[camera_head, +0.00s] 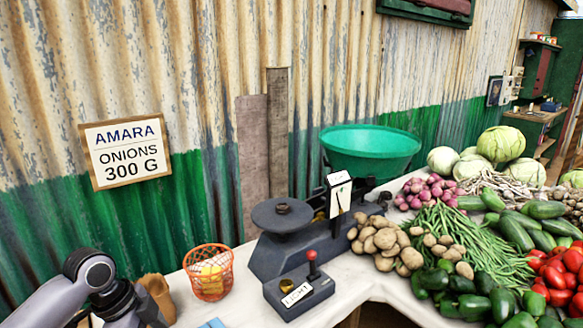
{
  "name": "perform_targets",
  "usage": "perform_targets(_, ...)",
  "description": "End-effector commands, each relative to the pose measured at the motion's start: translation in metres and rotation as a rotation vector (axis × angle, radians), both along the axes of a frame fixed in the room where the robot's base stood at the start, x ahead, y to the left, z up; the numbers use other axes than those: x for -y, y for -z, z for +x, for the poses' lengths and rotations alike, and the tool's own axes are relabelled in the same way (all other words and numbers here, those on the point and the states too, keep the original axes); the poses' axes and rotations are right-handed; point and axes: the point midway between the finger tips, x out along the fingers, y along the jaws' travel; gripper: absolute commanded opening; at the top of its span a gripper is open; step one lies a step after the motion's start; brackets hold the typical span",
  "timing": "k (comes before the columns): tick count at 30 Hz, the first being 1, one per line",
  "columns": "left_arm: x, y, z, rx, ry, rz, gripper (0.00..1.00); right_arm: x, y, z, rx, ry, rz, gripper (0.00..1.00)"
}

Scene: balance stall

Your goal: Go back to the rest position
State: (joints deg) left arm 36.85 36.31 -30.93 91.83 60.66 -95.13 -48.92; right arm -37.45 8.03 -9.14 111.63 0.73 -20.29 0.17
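My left arm comes in at the lower left, and its dark gripper (140,308) is partly cut off by the bottom edge; its fingertips cannot be made out clearly. It is beside a brown object (158,292), left of the orange basket. My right gripper is not in view. A dark balance scale (300,250) stands on the white-covered table, with a small dark weight (282,208) on its round plate (270,216) and a green pan (370,150) on its other side. A pointer card (339,194) stands upright between them.
An orange wire basket (208,272) holds yellow items. A box labelled LIGHT (298,294) with a red-topped lever sits before the scale. Potatoes (385,240), onions (430,190), green beans (470,240) and other vegetables crowd the right. A sign (126,152) reads AMARA ONIONS 300 G.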

Motion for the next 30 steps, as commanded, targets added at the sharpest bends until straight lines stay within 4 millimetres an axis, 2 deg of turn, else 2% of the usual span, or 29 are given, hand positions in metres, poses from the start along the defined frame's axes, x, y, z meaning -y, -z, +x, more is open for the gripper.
perform_targets(1,0.01,0.019,-0.005,0.004,-0.033,-0.021,0.83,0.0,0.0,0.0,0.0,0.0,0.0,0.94)
perform_targets(3,0.02,0.036,-0.007,0.029,-0.089,-0.046,0.83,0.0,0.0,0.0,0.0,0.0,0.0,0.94)
perform_targets(8,0.043,0.076,-0.017,0.086,-0.237,-0.114,0.83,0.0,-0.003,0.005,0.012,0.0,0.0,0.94)
perform_targets(15,0.069,0.128,-0.048,0.183,-0.507,-0.246,0.83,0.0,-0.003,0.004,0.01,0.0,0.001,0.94)
perform_targets(22,0.074,0.158,-0.092,0.28,-0.774,-0.365,0.83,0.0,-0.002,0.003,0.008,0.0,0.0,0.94)
perform_targets(30,0.06,0.167,-0.152,0.401,-1.024,-0.464,0.83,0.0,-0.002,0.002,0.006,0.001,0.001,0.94)
